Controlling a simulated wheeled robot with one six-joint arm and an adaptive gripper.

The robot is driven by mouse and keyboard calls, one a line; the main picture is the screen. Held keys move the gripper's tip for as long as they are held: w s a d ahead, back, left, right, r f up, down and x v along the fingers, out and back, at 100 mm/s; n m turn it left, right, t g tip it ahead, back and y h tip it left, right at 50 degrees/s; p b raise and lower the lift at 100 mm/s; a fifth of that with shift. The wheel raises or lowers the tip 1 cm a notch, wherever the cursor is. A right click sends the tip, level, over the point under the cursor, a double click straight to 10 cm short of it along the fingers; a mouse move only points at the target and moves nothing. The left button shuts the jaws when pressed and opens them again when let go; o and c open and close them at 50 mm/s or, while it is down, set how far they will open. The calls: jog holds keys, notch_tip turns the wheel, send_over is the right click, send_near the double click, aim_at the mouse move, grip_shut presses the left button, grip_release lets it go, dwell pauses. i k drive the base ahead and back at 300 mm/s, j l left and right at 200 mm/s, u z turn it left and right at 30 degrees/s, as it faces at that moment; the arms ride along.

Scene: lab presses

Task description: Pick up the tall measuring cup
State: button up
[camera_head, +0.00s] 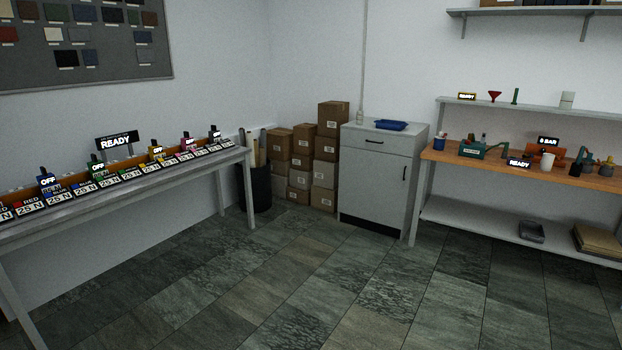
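No object can be told for sure as the tall measuring cup at this size. A white cup-like vessel (546,161) stands on the wooden bench at the right. A pale cylindrical container (567,100) stands on the shelf above that bench. A slim green upright object (515,96) and a red funnel-shaped object (495,96) stand on the same shelf, further left. My gripper is not in view.
The wooden bench (455,158) also carries a green device (474,150) and other tools. A grey cabinet (376,185) with a blue tray (391,125), stacked boxes (325,173) and a left table (130,175) line the walls. The tiled floor (300,270) between is clear.

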aim_at(360, 115)
jog(key=i, duration=1.8)
jog(key=i+j, duration=0.1)
jog(key=i, duration=1.75)
jog(key=i+z, duration=0.1)
jog(key=i, duration=1.7)
